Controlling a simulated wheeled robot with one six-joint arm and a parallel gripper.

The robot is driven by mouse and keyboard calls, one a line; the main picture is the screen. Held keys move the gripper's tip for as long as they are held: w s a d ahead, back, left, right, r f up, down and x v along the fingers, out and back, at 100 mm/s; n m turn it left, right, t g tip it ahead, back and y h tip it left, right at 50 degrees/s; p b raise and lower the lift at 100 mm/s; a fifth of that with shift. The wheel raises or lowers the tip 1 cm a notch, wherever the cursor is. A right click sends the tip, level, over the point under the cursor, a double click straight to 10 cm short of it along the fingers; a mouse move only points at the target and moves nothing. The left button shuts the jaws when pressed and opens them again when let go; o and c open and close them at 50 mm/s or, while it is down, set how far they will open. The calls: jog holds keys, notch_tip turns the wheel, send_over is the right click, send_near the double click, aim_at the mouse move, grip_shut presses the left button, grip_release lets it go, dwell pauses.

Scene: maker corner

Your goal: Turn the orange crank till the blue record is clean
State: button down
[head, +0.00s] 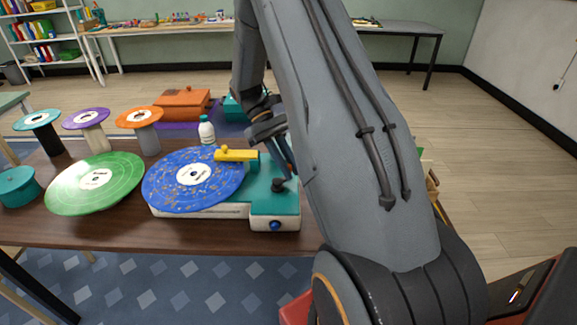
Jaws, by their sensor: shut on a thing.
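The blue record (165,182) lies on the white and teal cleaning machine (198,212), with brown specks spread over its face. A yellow arm (237,156) reaches over the record's right edge. My gripper (287,170) points down at the right end of the machine, beside a dark knob (277,185) on the teal top. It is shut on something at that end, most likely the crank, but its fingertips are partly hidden. No orange crank shows; my arm covers that area.
A green record (96,183) and a teal round container (18,187) are to the left. Teal, purple and orange discs (139,117) stand on posts behind. A white bottle (206,131) and an orange case (183,103) stand behind the machine. The wooden table's front edge (110,234) is close.

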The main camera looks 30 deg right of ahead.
dwell(0.4)
jog(key=c, duration=1.7)
grip_release()
jog(key=shift+b+v, duration=1.1)
jog(key=shift+v, duration=2.8)
